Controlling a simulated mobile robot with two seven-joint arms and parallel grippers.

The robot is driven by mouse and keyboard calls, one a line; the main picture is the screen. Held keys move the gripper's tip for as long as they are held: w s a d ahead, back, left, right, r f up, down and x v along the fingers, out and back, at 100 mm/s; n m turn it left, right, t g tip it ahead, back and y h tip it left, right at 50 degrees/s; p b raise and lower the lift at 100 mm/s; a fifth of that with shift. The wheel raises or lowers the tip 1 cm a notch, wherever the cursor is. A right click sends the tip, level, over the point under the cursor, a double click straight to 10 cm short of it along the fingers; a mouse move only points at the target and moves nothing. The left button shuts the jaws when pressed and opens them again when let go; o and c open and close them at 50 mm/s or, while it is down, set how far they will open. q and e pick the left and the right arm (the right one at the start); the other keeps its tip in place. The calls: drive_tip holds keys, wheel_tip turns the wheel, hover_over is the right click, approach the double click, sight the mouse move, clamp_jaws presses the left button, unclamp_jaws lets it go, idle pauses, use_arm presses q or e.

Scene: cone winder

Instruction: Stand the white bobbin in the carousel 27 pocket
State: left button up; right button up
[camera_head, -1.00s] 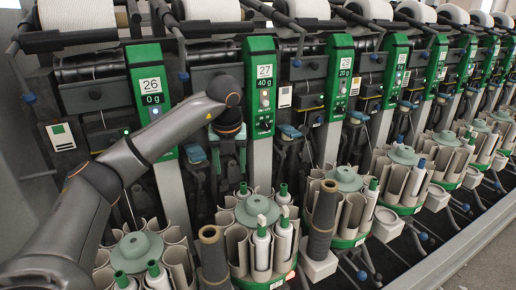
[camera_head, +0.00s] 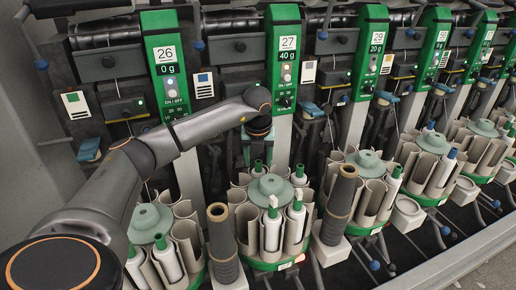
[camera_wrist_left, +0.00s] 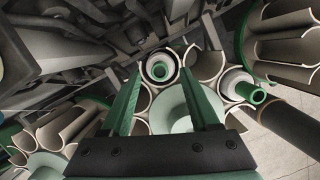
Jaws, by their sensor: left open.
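Carousel 27 (camera_head: 270,188) stands below the green panel marked 27 (camera_head: 287,62). It has a pale green hub and beige pockets, several holding white bobbins with green tops, such as the front bobbin (camera_head: 272,228). My left gripper (camera_head: 258,142) hangs over the back of this carousel; its fingers are hard to make out in the head view. In the left wrist view its green fingers (camera_wrist_left: 162,78) are open, with a white bobbin (camera_wrist_left: 160,68) seen end-on between the tips. I cannot tell whether they touch it. Another green-topped bobbin (camera_wrist_left: 245,91) is beside it. My right gripper is not in view.
Carousel 26 (camera_head: 150,222) is to the left and carousel 29 (camera_head: 370,165) to the right, both with bobbins. Dark upright tubes (camera_head: 222,245) and (camera_head: 338,205) stand in front, either side of carousel 27. Machine parts crowd behind. Grey floor (camera_head: 470,255) is clear at right.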

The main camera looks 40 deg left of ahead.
use_arm(q)
drive_tip(key=shift+x, duration=1)
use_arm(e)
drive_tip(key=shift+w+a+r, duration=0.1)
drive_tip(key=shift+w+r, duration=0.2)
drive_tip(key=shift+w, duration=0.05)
use_arm(q)
clamp_jaws()
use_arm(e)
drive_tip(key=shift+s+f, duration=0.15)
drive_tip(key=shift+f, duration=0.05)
use_arm(q)
drive_tip(key=shift+r, duration=0.3)
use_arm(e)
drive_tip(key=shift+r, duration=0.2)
use_arm(q)
drive_tip(key=shift+r+p, duration=0.4)
drive_tip(key=shift+p, duration=0.15)
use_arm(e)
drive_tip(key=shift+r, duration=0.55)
